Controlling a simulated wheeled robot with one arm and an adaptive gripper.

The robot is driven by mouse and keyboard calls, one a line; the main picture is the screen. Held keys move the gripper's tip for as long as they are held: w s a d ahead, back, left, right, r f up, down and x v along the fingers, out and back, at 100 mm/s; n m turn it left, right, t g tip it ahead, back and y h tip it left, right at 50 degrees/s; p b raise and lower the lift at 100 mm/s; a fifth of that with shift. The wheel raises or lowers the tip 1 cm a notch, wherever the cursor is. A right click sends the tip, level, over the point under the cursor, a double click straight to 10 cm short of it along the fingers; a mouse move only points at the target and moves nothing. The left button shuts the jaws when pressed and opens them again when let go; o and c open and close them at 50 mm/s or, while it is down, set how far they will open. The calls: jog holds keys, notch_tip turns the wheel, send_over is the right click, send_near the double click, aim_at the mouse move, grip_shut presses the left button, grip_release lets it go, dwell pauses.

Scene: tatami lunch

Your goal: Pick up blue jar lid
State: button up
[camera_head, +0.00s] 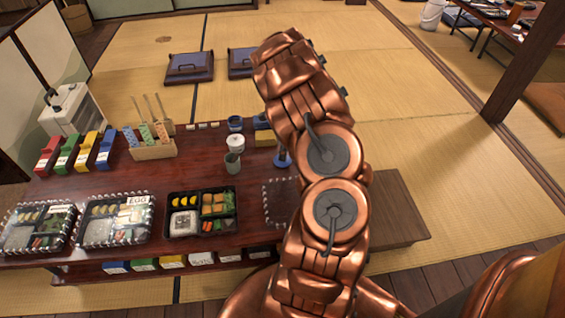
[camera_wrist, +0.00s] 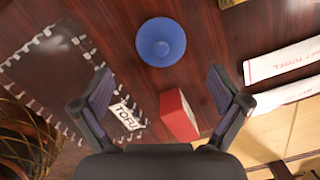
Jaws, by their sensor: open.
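The blue jar lid (camera_wrist: 161,42) is a round blue disc with a small raised middle, lying on the dark wooden table in the wrist view. It also shows in the head view (camera_head: 282,160), at the left edge of my arm, which partly hides it. My gripper (camera_wrist: 161,80) is open and empty, its two fingers spread wide. In the wrist view the lid lies above the fingertips, roughly centred between them. My gripper is hidden behind the arm in the head view.
A red box (camera_wrist: 179,115) and a TOFU label (camera_wrist: 126,116) lie below the lid in the wrist view. White towel packets (camera_wrist: 285,62) lie right.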

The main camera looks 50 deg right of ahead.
jog(key=shift+w+a+f+b, duration=0.15)
jog(key=shift+f+b, duration=0.2)
jog(key=shift+f, duration=0.55)
jog(key=shift+w+f+b, duration=0.2)
jog(key=shift+f+b, duration=0.1)
jog(key=shift+f, duration=0.6)
jog(key=shift+w+a+f+b, duration=0.15)
jog(key=shift+f+b, duration=0.2)
jog(key=shift+f, duration=0.55)
jog(key=shift+d, duration=0.1)
jog(key=c, duration=1.4)
